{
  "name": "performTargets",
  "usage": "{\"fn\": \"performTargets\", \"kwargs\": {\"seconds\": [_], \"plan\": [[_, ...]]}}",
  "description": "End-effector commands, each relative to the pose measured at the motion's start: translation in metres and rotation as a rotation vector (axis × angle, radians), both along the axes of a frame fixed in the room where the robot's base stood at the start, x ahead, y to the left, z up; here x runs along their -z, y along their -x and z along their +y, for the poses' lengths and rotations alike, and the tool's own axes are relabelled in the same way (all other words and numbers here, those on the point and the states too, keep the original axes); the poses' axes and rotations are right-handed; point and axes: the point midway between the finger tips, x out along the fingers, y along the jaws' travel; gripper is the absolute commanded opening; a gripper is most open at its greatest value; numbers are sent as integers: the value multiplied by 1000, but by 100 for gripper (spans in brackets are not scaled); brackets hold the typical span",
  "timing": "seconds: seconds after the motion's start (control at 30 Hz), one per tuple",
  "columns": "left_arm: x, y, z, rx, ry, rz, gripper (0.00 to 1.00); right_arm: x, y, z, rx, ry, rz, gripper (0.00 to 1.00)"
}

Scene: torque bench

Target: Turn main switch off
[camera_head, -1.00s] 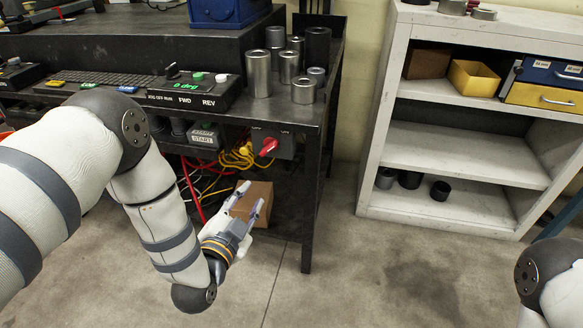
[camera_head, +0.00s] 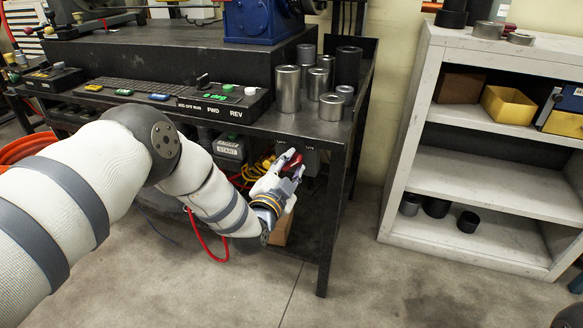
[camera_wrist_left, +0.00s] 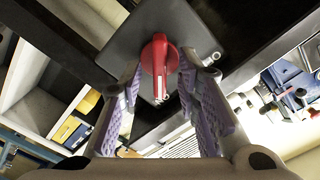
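The main switch is a red rotary handle (camera_head: 294,162) on a dark box under the bench's right end. In the left wrist view the red handle (camera_wrist_left: 159,55) stands out from its grey plate (camera_wrist_left: 185,35), pointing down the picture. My left gripper (camera_head: 288,166) is at the switch, its fingers partly covering it in the head view. In the wrist view my left gripper (camera_wrist_left: 160,80) is open, with one finger on each side of the handle. Gaps show beside the handle, and I cannot tell any contact.
The bench (camera_head: 326,127) carries several metal cylinders (camera_head: 288,88) above the switch, and a control panel (camera_head: 222,104).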

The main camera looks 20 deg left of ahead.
Motion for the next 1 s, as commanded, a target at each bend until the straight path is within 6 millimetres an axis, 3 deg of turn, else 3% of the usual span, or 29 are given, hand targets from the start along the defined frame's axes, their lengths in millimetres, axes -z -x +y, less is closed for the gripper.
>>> {"fn": "performTargets", "kwargs": {"seconds": [0.07,0.2,0.23,0.67,1.0], "plan": [[0,0,0,0,0,0,30,0,0,0,0,0,0,0],[0,0,0,0,0,0,3,0,0,0,0,0,0,0],[0,0,0,0,0,0,0,0,0,0,0,0,0,0],[0,1,0,0,46,2,0,-1,0,0,0,0,-1,0],[-1,1,2,0,296,10,0,-3,-2,0,0,0,-6,0]]}}
